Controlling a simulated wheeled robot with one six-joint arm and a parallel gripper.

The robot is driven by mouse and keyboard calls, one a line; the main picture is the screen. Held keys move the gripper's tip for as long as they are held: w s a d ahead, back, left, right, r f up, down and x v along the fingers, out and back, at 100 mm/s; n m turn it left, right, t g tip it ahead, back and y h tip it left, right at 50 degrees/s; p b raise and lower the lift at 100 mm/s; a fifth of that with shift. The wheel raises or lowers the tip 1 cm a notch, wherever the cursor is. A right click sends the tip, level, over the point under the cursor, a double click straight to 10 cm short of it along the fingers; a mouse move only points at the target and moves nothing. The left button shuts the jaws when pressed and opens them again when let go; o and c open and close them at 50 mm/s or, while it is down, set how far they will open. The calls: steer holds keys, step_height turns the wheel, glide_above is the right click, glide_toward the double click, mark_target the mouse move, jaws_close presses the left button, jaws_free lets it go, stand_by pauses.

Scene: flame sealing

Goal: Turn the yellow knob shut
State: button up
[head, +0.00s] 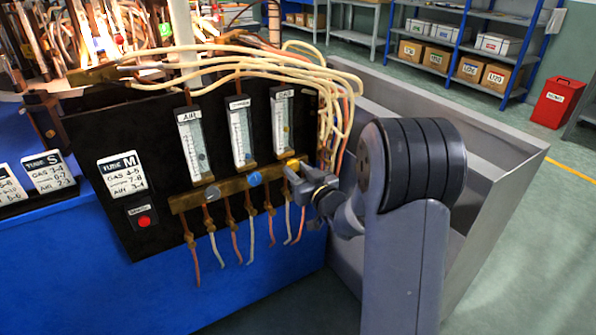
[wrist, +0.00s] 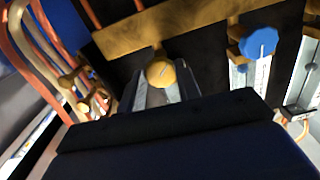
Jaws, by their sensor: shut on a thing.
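The yellow knob (head: 293,163) sits on the right end of the brass manifold bar (head: 232,187), below the right-hand flow tube. In the wrist view the yellow knob (wrist: 160,73) shows between the two fingers. My gripper (head: 296,176) is at the knob, with its fingers on either side of it. In the wrist view my gripper (wrist: 160,92) is shut on the knob. Part of the knob is hidden by the fingers in the head view. A light mark shows on the knob's face in the wrist view.
A blue knob (head: 254,179) and a grey knob (head: 211,193) sit further left on the bar. A red button (head: 144,221) is at the panel's left.

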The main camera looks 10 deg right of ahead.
steer(key=m+p, duration=0.1)
steer(key=m, duration=0.3)
steer(key=shift+r+m+p, duration=0.1)
steer(key=shift+m+p, duration=0.3)
steer(key=m+p, duration=0.2)
steer(key=m, duration=0.3)
steer(key=shift+a, duration=0.1)
steer(key=m+p, duration=0.2)
steer(key=m, duration=0.3)
steer(key=shift+m, duration=0.4)
steer(key=shift+m+p, duration=0.75)
steer(key=shift+m, duration=1.05)
steer(key=o, duration=1)
